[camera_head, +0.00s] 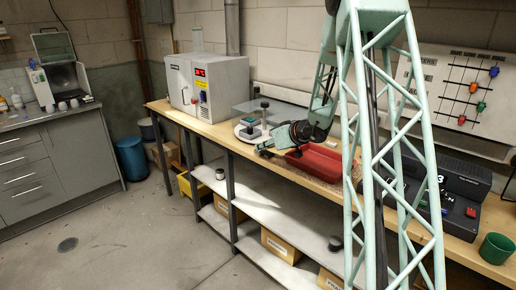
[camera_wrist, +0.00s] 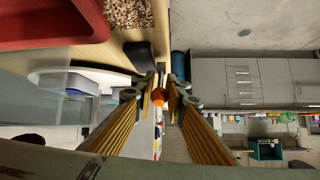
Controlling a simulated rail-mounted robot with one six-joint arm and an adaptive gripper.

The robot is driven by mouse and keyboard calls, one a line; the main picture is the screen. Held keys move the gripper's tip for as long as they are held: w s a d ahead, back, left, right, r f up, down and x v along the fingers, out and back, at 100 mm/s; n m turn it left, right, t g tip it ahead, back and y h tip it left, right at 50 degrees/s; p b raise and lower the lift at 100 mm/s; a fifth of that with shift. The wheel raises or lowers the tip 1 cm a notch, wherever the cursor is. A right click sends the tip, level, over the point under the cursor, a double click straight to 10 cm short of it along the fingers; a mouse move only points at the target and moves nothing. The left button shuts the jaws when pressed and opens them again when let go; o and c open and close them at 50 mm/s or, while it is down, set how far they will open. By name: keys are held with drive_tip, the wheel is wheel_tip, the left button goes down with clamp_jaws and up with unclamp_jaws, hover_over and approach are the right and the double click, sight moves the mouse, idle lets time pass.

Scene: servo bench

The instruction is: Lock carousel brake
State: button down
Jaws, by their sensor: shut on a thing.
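The carousel (camera_head: 250,132) is a round white disc on the wooden bench, with a few small items and a dark-topped post on it. Its pale edge shows at the left in the wrist view (camera_wrist: 88,72). My gripper (camera_head: 262,148) is low at the bench's front edge, just in front of the carousel. In the wrist view my gripper's fingertips (camera_wrist: 166,80) are close together, with a small gap. A small orange piece (camera_wrist: 158,95) shows between the fingers, perhaps the brake handle. The fingers hide most of what they hold, and I cannot tell the brake's position.
A red tray (camera_head: 318,162) lies right of my gripper, near granules (camera_wrist: 128,13) in the wrist view. A grey oven-like box (camera_head: 203,87) stands at the bench's left. A dark console (camera_head: 462,190) and green cup (camera_head: 496,248) are at the right. Floor in front is clear.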

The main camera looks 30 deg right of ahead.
drive_tip(key=shift+r, duration=0.1)
idle(0.3)
drive_tip(key=c, duration=2.7)
unclamp_jaws()
drive_tip(key=shift+s, duration=0.1)
drive_tip(key=shift+v, duration=5.9)
